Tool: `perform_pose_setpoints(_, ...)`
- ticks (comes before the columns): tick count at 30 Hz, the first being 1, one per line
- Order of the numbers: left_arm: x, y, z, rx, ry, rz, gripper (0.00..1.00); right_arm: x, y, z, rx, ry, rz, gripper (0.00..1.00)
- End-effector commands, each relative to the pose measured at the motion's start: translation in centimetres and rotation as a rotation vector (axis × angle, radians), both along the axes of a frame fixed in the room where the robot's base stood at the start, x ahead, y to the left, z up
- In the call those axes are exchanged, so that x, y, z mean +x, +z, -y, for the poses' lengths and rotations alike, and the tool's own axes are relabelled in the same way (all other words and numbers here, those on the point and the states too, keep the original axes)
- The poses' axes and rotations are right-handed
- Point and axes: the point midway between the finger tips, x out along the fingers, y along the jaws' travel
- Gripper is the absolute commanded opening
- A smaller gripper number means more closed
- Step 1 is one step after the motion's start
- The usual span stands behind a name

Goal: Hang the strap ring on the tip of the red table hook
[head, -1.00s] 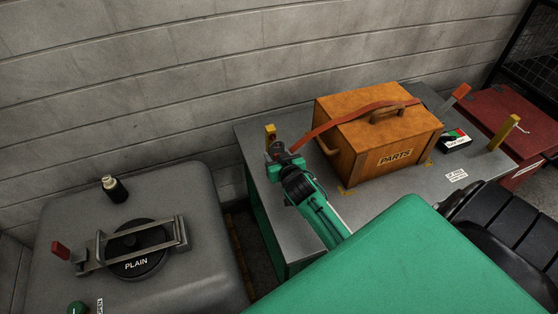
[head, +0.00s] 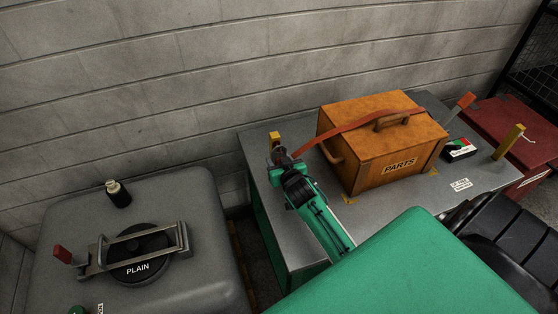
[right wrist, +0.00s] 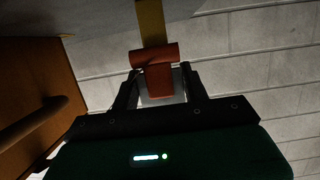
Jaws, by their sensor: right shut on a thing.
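An orange-red strap (head: 365,122) runs over the wooden PARTS box (head: 400,165) and down its left side to my right gripper (head: 280,153). The gripper is shut on the strap's end, close in front of a yellow post (head: 274,137) at the table's left back corner. In the right wrist view, the red strap end (right wrist: 160,82) sits between the fingers. A red roll-shaped piece (right wrist: 154,53) lies across the end of the yellow post (right wrist: 150,20); I cannot tell whether it is the ring or the hook tip, or whether they touch. My left gripper is not in view.
The grey table (head: 300,225) stands by the block wall (head: 250,60). A red-topped lever (head: 464,101), a small black box (head: 459,150) and another yellow post (head: 509,142) are right of the box. A grey tank (head: 190,245) with a PLAIN lid stands left.

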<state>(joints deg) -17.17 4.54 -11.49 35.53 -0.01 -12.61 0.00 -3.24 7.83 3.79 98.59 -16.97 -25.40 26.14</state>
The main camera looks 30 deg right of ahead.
Motion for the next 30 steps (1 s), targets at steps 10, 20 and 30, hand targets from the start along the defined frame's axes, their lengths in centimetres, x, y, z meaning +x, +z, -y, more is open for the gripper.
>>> perform_pose_setpoints(10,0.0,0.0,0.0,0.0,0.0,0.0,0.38,0.0,0.0,0.0,0.0,0.0,0.0,0.7)
perform_pose_setpoints(20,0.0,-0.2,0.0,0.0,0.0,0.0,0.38,-1.1,0.2,-0.3,0.0,0.0,-0.001,0.7)
perform_pose_setpoints(30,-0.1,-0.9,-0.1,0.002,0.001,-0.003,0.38,-7.1,2.0,-1.7,0.001,0.0,-0.001,0.7)
